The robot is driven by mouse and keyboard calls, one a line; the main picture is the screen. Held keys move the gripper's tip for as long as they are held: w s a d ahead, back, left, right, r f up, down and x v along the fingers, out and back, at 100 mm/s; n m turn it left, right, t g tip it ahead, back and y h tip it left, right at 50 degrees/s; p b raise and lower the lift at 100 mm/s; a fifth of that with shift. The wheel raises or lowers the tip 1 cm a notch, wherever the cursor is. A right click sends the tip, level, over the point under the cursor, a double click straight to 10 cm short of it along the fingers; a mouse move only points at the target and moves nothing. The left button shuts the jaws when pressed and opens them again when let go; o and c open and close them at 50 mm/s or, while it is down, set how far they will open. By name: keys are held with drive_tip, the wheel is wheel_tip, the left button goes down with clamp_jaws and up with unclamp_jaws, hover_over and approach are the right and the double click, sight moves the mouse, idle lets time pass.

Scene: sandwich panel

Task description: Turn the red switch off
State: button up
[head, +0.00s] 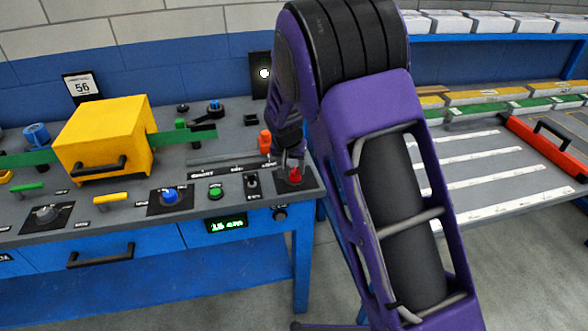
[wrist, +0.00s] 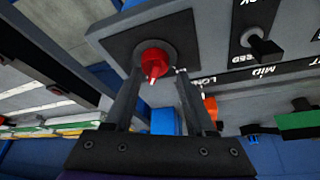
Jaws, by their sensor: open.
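The red switch (head: 294,176) is a red rotary knob on a black plate (head: 301,183) at the right front corner of the grey panel. In the wrist view the red switch (wrist: 153,60) has a pale pointer mark on its raised ridge, and the plate (wrist: 115,45) lies around it. My gripper (head: 290,158) is just above the switch. In the wrist view my gripper (wrist: 158,76) is open, its two fingers on either side of the knob. I cannot tell whether they touch it. Part of the switch is hidden by my gripper in the head view.
A black toggle (head: 251,182) and a green button (head: 215,192) sit left of the switch. An orange knob (head: 265,141) stands behind. A blue knob (head: 170,196) and a yellow box (head: 103,138) are farther left. A green display (head: 226,224) reads 15 cm.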

drive_tip(key=shift+s+d+f, duration=0.3)
drive_tip(key=shift+d+f, duration=0.4)
drive_tip(key=shift+f, duration=0.25)
drive_tip(key=shift+w+a+r, duration=0.45)
drive_tip(key=shift+r, duration=0.3)
drive_tip(key=shift+a+p+v, duration=0.1)
drive_tip(key=shift+p+v, duration=0.5)
drive_tip(key=shift+v, duration=0.45)
drive_tip(key=shift+a+p+v, duration=0.15)
drive_tip(key=shift+p+v, duration=0.4)
drive_tip(key=shift+v, duration=0.5)
drive_tip(key=p+v, duration=0.3)
drive_tip(key=v, duration=1.2)
drive_tip(key=shift+w+r, duration=0.2)
drive_tip(key=shift+r, duration=0.25)
